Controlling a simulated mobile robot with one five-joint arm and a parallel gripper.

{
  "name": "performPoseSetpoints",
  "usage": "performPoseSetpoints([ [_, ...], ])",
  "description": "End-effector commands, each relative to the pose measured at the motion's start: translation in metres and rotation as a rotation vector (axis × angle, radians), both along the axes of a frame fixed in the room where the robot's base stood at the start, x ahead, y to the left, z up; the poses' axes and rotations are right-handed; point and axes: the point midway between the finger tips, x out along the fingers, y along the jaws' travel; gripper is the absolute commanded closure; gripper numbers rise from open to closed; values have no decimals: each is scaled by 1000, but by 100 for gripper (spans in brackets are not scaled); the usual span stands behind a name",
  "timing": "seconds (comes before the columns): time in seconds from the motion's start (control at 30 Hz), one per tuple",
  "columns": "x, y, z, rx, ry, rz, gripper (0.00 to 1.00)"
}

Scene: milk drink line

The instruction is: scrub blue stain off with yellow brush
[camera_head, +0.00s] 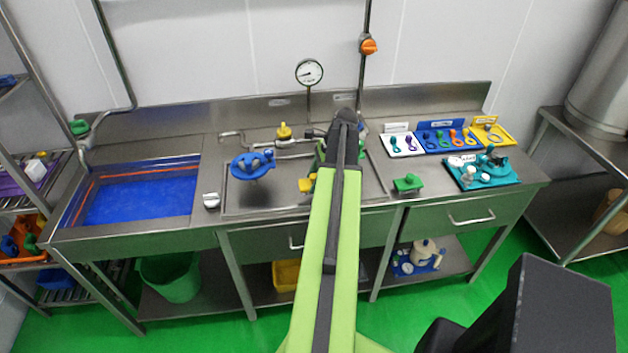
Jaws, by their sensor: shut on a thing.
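My arm reaches out over the sink in the middle of the counter. The dark end of the arm with my gripper (343,122) is seen from behind, and its fingertips are hidden. I cannot make out a blue stain; the surface under and behind my arm is hidden.
A blue handwheel-like part (253,164) is left of the arm. A white brush (211,200) and green brush (408,184) lie near the front edge. A blue-floored basin (140,200) is at left. Coloured trays (440,150) and a teal tray (512,179) fill the right end.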

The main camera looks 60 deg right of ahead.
Motion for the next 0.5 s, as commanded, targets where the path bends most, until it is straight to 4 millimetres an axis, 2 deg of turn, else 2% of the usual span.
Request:
performPoseSetpoints([
  [0.03, 0, 0, 12, 0, 0, 0, 88],
  [0.17, 0, 0, 25, 0, 0, 0, 88],
  [0.5, 0, 0, 25, 1, -1, 0, 88],
])
